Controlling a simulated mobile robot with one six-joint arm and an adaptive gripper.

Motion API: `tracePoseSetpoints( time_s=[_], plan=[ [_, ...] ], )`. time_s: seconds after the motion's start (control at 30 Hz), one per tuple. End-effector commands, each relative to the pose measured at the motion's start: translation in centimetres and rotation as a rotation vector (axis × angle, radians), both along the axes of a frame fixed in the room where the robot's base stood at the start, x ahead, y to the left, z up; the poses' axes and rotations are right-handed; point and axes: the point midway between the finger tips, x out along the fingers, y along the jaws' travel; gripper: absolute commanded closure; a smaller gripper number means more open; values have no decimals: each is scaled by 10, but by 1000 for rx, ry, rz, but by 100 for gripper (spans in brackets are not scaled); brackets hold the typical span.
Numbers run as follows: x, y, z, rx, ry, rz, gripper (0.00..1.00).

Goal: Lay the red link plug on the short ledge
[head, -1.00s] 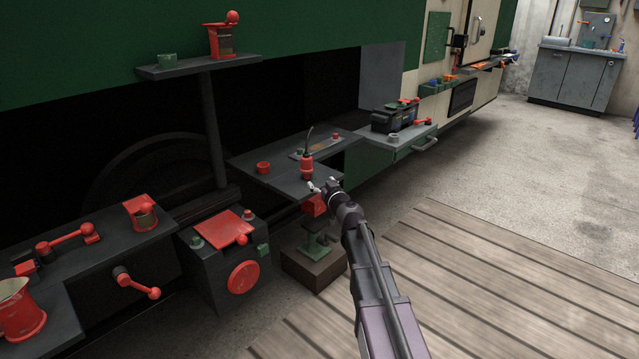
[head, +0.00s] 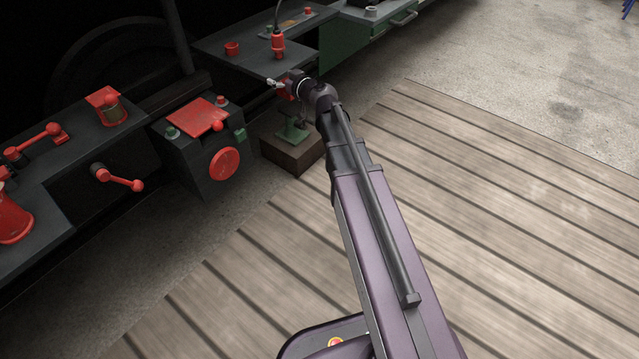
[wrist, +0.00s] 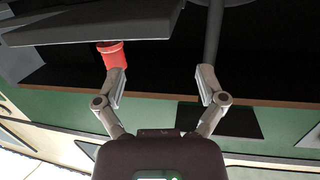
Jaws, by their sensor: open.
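My gripper (head: 272,84) is open and empty, by the front edge of a dark ledge (head: 225,50) in the head view. In the wrist view its two fingers (wrist: 161,84) stand wide apart. A red cup-like piece (wrist: 112,55) appears beside the left finger, against a grey slab (wrist: 95,28); I cannot tell whether they touch. I cannot tell which red piece is the link plug, or which ledge is the short one.
A green stand with a red part (head: 291,130) sits on a brown block (head: 292,153) below my gripper. A dark box with a red lid (head: 201,118) and red handwheel stands left. A left bench (head: 70,140) carries red tools. The plank floor (head: 500,170) is clear.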

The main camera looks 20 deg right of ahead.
Motion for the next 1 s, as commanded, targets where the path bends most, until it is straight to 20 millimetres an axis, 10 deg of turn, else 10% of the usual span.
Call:
tracePoseSetpoints(
  time_s=[0.43,1.0],
  plan=[
    [-137,45,-98,-118,628,194,10],
    [-299,-24,-160,-331,1368,-283,10]
  ],
)
